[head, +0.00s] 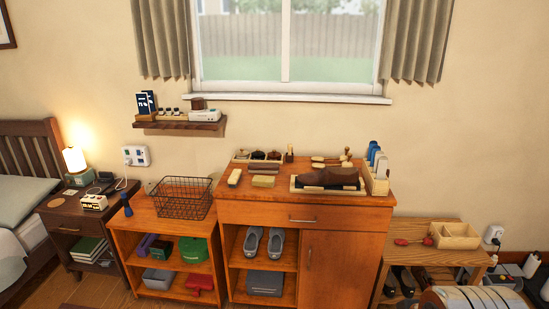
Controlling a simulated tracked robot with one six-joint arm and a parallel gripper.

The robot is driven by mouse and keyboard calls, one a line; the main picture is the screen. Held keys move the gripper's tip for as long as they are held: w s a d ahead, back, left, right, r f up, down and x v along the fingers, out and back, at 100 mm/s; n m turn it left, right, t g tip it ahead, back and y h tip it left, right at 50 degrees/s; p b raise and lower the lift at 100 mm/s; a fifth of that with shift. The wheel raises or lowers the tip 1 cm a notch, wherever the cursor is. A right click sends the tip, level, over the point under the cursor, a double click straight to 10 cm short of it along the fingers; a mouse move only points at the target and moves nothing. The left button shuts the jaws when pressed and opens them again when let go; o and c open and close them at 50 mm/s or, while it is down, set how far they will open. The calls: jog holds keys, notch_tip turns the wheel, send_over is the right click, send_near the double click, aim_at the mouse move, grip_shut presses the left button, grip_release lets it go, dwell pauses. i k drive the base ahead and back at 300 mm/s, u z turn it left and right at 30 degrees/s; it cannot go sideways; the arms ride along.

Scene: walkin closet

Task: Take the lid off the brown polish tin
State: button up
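A low wooden tray (240,160) stands at the back left of the orange-brown cabinet top (225,193). Several small round dark things that look like polish tins (258,155) sit in it side by side. They are too small here to tell which one is the brown polish tin, or where a lid meets a tin.
A brush (289,155) stands right of the tray. Blocks (263,181) lie in front. A brown shoe (327,177) rests on a mat at right, beside a bottle rack (376,171). A wire basket (184,198) stands on the lower shelf unit at left.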

aim_at(273, 153)
jog(key=u, duration=0.45)
jog(key=i, duration=0.75)
jog(key=u, duration=0.7)
jog(key=i, duration=0.85)
jog(key=z, duration=0.5)
jog(key=i, duration=1.05)
jog(key=z, duration=0.65)
